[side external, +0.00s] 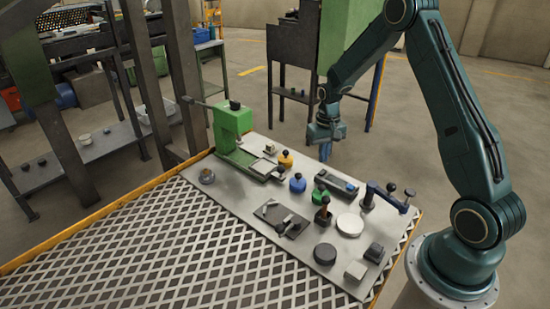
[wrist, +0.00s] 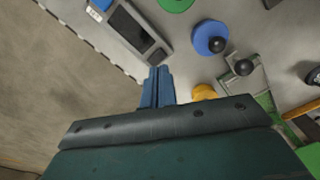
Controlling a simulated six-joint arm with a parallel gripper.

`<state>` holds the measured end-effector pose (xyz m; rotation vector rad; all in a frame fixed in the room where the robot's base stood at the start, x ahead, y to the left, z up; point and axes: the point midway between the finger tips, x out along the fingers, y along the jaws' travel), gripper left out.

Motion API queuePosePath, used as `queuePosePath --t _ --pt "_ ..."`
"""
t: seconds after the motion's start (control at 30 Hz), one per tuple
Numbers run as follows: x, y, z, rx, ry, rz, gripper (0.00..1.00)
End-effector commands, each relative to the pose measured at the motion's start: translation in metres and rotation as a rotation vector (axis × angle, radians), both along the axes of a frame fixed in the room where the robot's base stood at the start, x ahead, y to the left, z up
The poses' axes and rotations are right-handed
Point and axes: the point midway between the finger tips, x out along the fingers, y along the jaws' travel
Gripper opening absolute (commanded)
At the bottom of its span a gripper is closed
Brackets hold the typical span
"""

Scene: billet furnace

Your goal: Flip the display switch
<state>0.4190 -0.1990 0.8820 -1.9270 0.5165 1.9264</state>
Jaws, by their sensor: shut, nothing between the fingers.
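A flat grey unit with a dark screen (wrist: 130,27) lies near the panel's edge at upper left in the wrist view. It also shows as a long low block (side external: 335,182) in the side view. A blue part (wrist: 101,5) sits at its far end, cut off by the frame in the wrist view. I cannot tell whether this part is the switch or which way it is set. My gripper (side external: 325,155) is shut and empty, pointing down above the panel's back edge. Its blue fingers (wrist: 159,70) appear close to the unit's near end, apparently above it.
The grey panel (side external: 235,190) holds a blue knob (side external: 298,184), a yellow knob (side external: 286,160), a green knob (side external: 319,197), a blue lever (side external: 385,196), a white disc (side external: 350,224) and a green machine block (side external: 232,125). The mesh table (side external: 190,245) is clear.

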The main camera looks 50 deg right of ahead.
Motion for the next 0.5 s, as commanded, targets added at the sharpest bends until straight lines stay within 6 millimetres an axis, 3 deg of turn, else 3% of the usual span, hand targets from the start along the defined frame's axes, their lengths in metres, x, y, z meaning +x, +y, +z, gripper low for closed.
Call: queuePosePath --t 0.5 --pt "0.0 0.0 0.022 0.001 0.001 0.0 0.0"
